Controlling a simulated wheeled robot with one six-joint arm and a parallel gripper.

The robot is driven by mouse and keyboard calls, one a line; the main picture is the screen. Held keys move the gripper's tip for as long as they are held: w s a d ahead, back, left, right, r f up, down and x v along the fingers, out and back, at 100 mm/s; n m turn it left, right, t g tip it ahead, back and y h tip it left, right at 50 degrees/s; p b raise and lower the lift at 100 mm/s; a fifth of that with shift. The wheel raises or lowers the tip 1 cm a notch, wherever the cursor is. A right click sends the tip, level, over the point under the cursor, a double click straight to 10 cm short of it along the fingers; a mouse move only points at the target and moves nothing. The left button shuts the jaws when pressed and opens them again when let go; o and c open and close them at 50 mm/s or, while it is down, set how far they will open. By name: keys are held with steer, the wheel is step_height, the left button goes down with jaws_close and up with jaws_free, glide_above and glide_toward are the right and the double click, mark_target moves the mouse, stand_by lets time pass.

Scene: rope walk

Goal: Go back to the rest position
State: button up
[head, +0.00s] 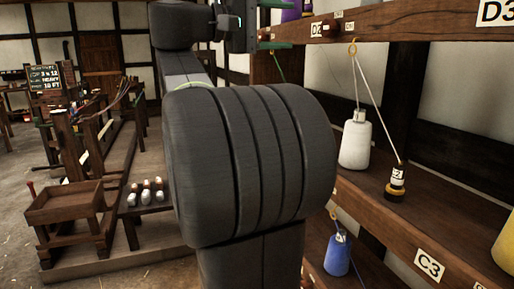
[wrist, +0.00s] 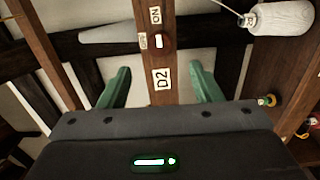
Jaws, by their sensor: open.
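My gripper (wrist: 162,82) is open and empty in the wrist view, its two green fingers wide apart. Between them, beyond the fingertips, is a wooden shelf beam (wrist: 156,110) with a D2 label (wrist: 162,79), an ON label (wrist: 155,16) and a small dark red knob (wrist: 162,41). In the head view my gripper (head: 274,25) shows at the top, partly cut off by the frame, close to the upper shelf edge. My dark arm fills the middle of the head view and hides part of the shelving.
The lower beam bears a C3 label (head: 430,265). A wooden cart (head: 65,203) and frames stand left; floor shows far left.

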mark_target(325, 28)
steer(key=p+x, duration=0.1)
steer(key=x, duration=0.9)
steer(key=shift+d+r, duration=0.1)
steer(key=shift+r, duration=0.05)
steer(key=n+p, duration=0.2)
steer(key=n, duration=0.1)
steer(key=shift+r+p, duration=0.1)
steer(key=shift+p, duration=0.2)
steer(key=n+p, duration=0.3)
steer(key=n, duration=0.2)
steer(key=n+p, duration=0.3)
steer(key=n, duration=0.3)
steer(key=shift+p, duration=0.35)
steer(key=shift+f+n+p, duration=0.25)
steer(key=shift+n+p, duration=0.4)
steer(key=shift+n, duration=1.05)
